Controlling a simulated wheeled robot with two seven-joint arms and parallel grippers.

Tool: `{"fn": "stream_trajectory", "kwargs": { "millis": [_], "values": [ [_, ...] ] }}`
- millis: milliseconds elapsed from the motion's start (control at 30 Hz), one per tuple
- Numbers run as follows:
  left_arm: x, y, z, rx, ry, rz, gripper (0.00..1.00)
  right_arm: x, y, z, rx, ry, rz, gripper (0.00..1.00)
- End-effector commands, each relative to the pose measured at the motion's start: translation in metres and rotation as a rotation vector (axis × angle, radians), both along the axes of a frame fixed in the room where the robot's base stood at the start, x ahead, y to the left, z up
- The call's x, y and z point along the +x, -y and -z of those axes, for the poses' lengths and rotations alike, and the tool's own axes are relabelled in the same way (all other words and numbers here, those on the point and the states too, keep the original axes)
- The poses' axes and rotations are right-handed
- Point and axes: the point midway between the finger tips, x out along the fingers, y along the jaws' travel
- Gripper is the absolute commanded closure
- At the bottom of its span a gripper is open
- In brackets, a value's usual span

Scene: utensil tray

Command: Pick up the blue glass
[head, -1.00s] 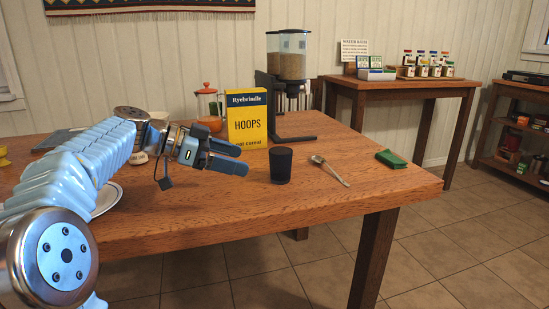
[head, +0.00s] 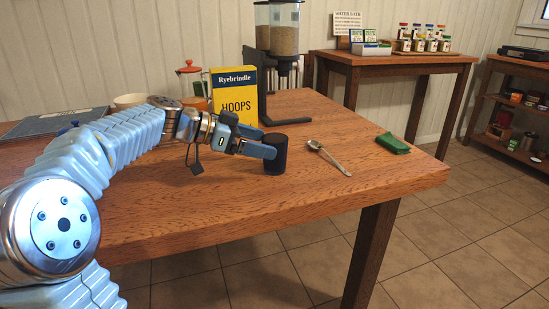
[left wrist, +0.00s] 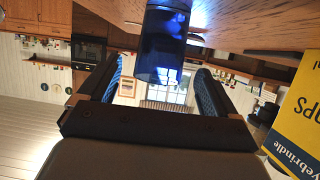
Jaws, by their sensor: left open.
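The blue glass (head: 276,155) stands upright on the wooden table, in front of the cereal box, and looks dark in the head view. In the left wrist view the blue glass (left wrist: 162,45) shows translucent, ahead of and between the two fingers. My left gripper (head: 262,146) is open and reaches the glass from the left, its fingertips at the glass's near side in the head view. In the wrist view the fingers (left wrist: 160,90) lie on either side of the glass with gaps. I cannot tell whether either finger touches it. My right gripper is not in view.
A yellow cereal box (head: 236,93) stands close behind the gripper and also fills the right of the wrist view (left wrist: 298,125). A spoon (head: 328,157) and a folded green cloth (head: 392,143) lie right of the glass. A cereal dispenser (head: 278,40) stands behind. The front right tabletop is clear.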

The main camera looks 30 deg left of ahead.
Motion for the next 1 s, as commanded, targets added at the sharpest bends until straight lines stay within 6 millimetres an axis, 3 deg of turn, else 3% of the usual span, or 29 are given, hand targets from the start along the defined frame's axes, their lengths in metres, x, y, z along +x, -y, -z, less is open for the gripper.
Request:
{"fn": "stream_trajectory", "kwargs": {
  "millis": [233, 533, 900, 1000],
  "values": [
    [0.026, 0.024, 0.015, -0.002, -0.002, 0.002, 0.08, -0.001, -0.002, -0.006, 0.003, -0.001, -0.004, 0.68],
    [0.03, 0.028, 0.018, -0.001, -0.001, 0.001, 0.08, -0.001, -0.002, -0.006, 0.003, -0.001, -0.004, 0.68],
    [0.03, 0.027, 0.018, -0.001, -0.001, 0.0, 0.65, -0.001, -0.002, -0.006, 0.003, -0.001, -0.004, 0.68],
    [0.03, 0.027, 0.017, -0.001, -0.001, 0.0, 0.69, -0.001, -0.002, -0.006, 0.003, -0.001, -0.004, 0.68]
  ]
}}
